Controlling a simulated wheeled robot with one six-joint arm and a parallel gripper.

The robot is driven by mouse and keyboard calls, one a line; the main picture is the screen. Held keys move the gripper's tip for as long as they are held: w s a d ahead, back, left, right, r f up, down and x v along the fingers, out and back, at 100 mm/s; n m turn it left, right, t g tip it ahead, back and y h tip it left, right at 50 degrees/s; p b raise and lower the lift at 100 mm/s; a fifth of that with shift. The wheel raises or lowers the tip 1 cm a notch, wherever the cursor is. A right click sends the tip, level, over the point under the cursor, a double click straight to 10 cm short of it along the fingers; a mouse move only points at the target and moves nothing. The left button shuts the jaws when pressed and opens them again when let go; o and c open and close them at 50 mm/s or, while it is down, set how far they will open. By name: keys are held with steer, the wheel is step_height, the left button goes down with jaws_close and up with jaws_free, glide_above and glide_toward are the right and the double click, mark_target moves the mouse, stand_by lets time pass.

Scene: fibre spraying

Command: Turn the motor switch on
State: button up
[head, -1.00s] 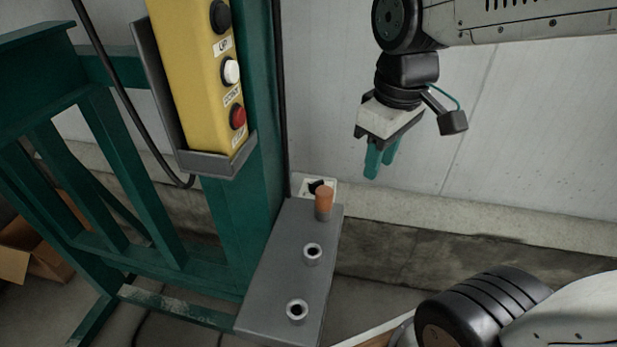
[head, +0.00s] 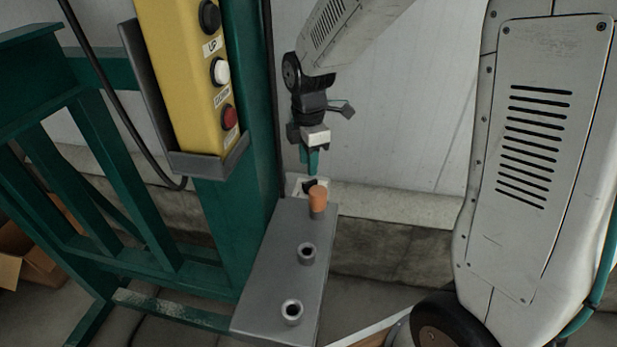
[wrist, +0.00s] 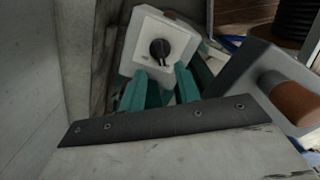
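The motor switch (wrist: 145,32) is a white box with a round black knob (wrist: 160,50), ahead of my gripper in the wrist view. In the head view the switch box (head: 296,188) sits low by the wall, behind the grey shelf. My gripper (head: 311,165) points down just above the switch in the head view. In the wrist view the two teal fingers of my gripper (wrist: 160,74) stand apart with nothing between them, and the knob shows just beyond the gap. I cannot tell whether the fingers touch the knob.
A grey shelf (head: 265,270) with an orange-topped peg (head: 317,202) and two hollow sockets stands close to the switch. A yellow push-button box (head: 178,80) hangs on the green frame (head: 236,225) at left. The pale wall (head: 400,140) is close behind my gripper.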

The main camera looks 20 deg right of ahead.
mark_target(308, 182)
step_height(308, 182, down, 6)
steer(key=shift+r, duration=0.15)
jaws_close()
